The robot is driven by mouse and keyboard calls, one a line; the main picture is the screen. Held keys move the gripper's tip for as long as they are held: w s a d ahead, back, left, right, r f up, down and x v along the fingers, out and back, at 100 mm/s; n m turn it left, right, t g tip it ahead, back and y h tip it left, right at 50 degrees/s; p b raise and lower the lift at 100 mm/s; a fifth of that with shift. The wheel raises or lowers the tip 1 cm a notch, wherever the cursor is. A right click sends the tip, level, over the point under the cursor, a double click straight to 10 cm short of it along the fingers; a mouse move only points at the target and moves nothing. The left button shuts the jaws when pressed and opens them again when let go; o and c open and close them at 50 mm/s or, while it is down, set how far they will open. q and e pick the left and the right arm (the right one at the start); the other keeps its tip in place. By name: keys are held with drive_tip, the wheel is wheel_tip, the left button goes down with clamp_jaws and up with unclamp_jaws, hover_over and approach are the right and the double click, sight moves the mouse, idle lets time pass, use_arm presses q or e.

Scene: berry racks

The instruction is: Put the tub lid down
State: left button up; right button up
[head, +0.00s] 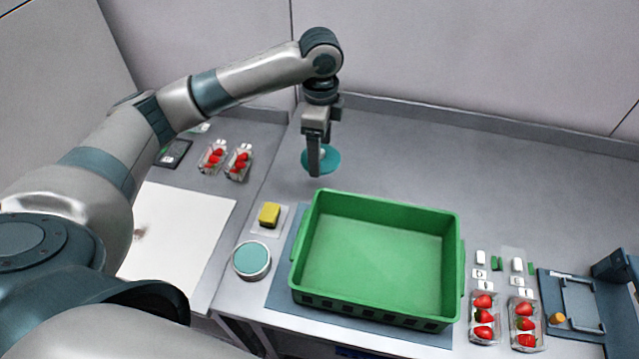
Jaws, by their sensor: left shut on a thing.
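The teal round tub lid (331,162) is at my left gripper (315,170), behind the green crate. My left gripper points down and is shut on the lid; its finger hides part of the lid. I cannot tell whether the lid touches the counter or is held just above it. A round tub (252,261) with a pale rim and a teal inside or top stands on the counter left of the crate. My right gripper is not in view.
An empty green crate (455,262) stands on a blue-grey mat (277,296). A yellow sponge-like block (269,214) sits left of it. Strawberry punnets (484,318) stand right, others (238,163) at back left. A white sheet (180,230) lies left.

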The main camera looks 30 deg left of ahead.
use_arm(q)
drive_tip(key=p, duration=0.2)
hover_over(320, 187)
wheel_tip(320, 187, down, 5)
drive_tip(key=shift+f, duration=0.75)
wheel_tip(320, 187, down, 3)
drive_tip(key=shift+r+p, duration=0.15)
drive_tip(key=shift+p, duration=0.3)
drive_tip(key=shift+f, duration=0.35)
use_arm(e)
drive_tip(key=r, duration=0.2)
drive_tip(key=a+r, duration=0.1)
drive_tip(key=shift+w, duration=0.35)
use_arm(q)
drive_tip(key=shift+f, duration=0.15)
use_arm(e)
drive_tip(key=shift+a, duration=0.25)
